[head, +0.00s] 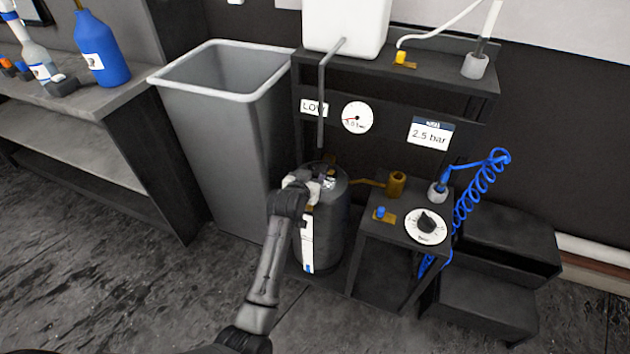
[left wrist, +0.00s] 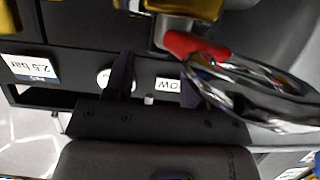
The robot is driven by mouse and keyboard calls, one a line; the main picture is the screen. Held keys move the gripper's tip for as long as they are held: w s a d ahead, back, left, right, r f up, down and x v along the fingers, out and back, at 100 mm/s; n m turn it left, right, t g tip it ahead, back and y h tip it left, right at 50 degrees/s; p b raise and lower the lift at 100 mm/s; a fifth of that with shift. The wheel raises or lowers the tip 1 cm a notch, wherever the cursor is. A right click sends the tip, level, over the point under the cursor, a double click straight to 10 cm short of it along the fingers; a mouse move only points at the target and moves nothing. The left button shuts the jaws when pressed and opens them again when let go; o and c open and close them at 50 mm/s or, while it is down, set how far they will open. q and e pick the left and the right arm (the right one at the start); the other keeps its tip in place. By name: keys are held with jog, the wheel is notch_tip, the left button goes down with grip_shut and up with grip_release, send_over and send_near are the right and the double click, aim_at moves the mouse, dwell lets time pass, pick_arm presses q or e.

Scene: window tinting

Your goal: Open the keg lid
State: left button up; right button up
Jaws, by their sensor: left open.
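The keg (head: 335,225) is a dark grey cylinder standing on the floor under the shelf rack. My left gripper (head: 305,183) is over the near left part of the keg's top and hides part of it in the head view. In the left wrist view, my left gripper (left wrist: 157,82) is open, with its two dark fingers apart and nothing visible between them. A shiny metal loop (left wrist: 265,92) with a red end piece (left wrist: 195,45) shows close to the right finger; it looks like the lid's handle. I cannot tell whether they touch. My right gripper is not in view.
A grey bin (head: 215,130) stands left of the keg. A small stand (head: 410,238) with a dial (head: 426,224) and a coiled blue hose (head: 480,190) is at its right. A metal pipe (head: 321,100) hangs down just above the keg. The floor in front is clear.

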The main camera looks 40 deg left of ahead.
aim_at(315, 176)
pick_arm(q)
jog(key=shift+b+x, duration=0.7)
jog(key=shift+x, duration=1.05)
jog(key=shift+c, duration=0.3)
grip_shut()
